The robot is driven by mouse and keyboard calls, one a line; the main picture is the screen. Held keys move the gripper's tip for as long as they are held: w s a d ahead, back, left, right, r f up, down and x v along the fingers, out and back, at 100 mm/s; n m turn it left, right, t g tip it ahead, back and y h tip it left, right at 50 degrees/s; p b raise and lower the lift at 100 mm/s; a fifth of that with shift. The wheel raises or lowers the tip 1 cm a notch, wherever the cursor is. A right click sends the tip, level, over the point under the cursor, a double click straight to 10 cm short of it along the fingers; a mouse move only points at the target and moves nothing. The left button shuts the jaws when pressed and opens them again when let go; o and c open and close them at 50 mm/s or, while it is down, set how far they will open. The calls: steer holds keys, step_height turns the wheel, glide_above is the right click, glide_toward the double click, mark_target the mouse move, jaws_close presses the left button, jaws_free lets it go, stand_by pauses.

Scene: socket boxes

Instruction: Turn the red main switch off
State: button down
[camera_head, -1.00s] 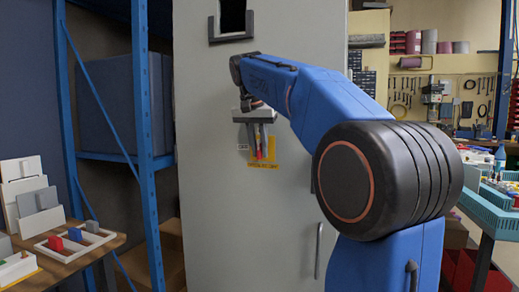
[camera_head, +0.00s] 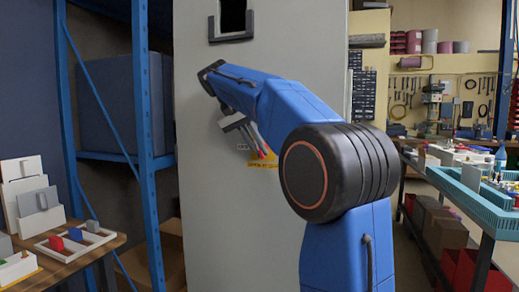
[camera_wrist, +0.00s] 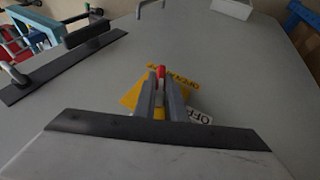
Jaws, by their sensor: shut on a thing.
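The red switch handle (camera_wrist: 161,72) shows between my gripper's two grey fingers in the wrist view. My gripper (camera_wrist: 160,92) is shut on it. Behind it is a yellow plate (camera_wrist: 131,97) with dark lettering, and a white label reading OFF (camera_wrist: 201,117) lies just right of the fingers. In the head view my gripper (camera_head: 260,147) is at the grey cabinet's front, tilted with its fingers pointing down and right. The yellow plate (camera_head: 262,166) shows below it. A small white label (camera_head: 242,147) sits left of the fingers, too small to read. The handle is mostly hidden there.
The tall grey cabinet (camera_head: 215,230) has a dark framed window (camera_head: 232,20) above the switch. A blue shelf rack (camera_head: 146,100) stands on its left. A wooden table (camera_head: 80,255) with small parts is at lower left. A turquoise crate (camera_head: 470,200) stands on a bench at right.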

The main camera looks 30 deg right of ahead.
steer(key=shift+a+f+n+g+h, duration=0.1)
steer(key=shift+n+g+h, duration=0.3)
steer(key=shift+g+h, duration=0.85)
steer(key=shift+g, duration=0.25)
steer(key=c, duration=1.8)
jaws_free()
steer(key=shift+w, duration=0.1)
